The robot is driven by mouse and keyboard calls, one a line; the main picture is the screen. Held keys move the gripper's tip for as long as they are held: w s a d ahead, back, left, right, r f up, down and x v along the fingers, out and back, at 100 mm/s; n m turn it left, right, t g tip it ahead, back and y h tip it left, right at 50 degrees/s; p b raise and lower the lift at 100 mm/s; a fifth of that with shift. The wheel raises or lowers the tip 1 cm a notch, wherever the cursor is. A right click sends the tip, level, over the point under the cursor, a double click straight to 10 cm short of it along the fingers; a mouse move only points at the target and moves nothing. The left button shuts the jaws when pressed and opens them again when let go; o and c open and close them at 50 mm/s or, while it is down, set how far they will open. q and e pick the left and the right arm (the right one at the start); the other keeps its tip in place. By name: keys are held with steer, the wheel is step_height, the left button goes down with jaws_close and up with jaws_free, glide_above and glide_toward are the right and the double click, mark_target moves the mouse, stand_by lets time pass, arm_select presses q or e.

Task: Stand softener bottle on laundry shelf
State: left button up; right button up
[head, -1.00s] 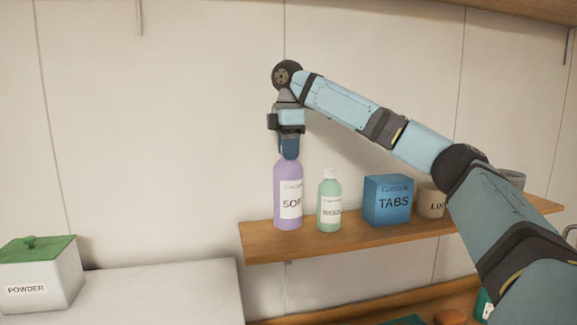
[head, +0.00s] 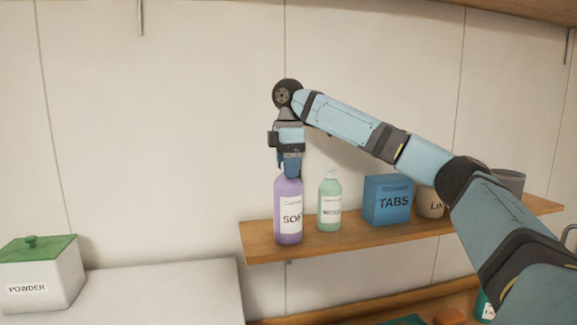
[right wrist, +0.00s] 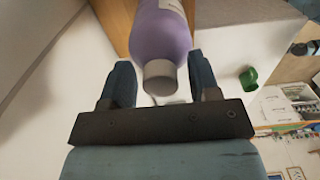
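The softener bottle (head: 288,212) is purple with a white label. It is upright at the left end of the wooden laundry shelf (head: 350,238), its base near the front edge. I cannot tell if it rests fully on the board. My right gripper (head: 290,172) points down over the bottle's top and hides the cap in the head view. In the right wrist view the grey cap (right wrist: 160,76) lies between the fingers, with the fingertips at the sides of the bottle's shoulder (right wrist: 162,40). My left gripper is not in view.
A green bottle (head: 329,203) stands close to the right of the softener. A blue TABS box (head: 388,201) and a beige container (head: 429,203) stand further right.

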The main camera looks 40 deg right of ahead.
step_height(320, 180, up, 12)
stand_by(0.7)
stand_by(0.6)
